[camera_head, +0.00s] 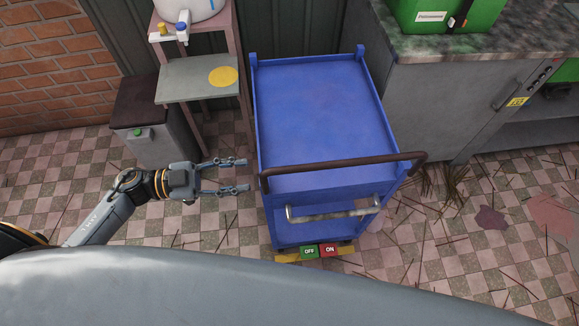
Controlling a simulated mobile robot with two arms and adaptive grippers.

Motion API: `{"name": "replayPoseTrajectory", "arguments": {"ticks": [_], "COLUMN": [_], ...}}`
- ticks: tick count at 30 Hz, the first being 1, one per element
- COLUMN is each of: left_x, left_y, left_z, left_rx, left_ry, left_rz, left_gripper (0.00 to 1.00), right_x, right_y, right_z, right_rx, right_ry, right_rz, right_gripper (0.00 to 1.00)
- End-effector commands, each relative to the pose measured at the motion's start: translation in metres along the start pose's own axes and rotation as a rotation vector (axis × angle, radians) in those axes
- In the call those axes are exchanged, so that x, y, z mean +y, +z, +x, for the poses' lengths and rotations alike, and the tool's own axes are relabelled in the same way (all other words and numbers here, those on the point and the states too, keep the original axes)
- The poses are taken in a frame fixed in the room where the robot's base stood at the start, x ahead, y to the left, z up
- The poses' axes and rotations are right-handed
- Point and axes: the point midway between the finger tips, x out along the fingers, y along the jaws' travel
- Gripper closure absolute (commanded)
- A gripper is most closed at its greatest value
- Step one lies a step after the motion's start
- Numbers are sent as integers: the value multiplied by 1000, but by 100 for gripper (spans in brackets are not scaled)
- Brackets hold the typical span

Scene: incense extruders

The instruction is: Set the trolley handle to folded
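A blue trolley (322,105) stands in the middle of the view, its top tray empty. A dark brown bar handle (340,161) crosses above the near end of its top. A silver bar (334,211) is fixed lower on the near face. A green OFF and red ON pedal (319,251) sits at the foot of the trolley. My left gripper (247,175) is open and empty, left of the trolley's near left corner, its fingers pointing at the handle's left end with a small gap in the picture. My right gripper is not in view.
A grey counter cabinet (428,105) with a green box (446,14) on it stands close on the right. A bin (148,122) and a stand with a grey shelf (197,78) are on the left. Sticks litter the tiled floor.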

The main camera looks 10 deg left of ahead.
Motion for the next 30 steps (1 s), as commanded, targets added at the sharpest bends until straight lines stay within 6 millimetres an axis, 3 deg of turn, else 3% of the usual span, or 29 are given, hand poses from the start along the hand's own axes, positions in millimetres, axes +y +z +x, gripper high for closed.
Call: {"name": "replayPoseTrajectory", "arguments": {"ticks": [9,15,21,30], "left_x": [-3,-2,-2,-1], "left_y": [-5,-3,-1,0], "left_z": [69,102,116,118], "left_rx": [6,4,1,1], "left_ry": [-5,-6,-4,-4], "left_rz": [3,1,1,1], "left_gripper": [61,61,61,61], "right_x": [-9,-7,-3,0], "right_y": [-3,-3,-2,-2], "right_z": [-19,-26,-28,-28], "right_rx": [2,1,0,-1], "right_ry": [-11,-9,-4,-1], "right_rz": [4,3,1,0], "right_gripper": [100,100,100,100]}}
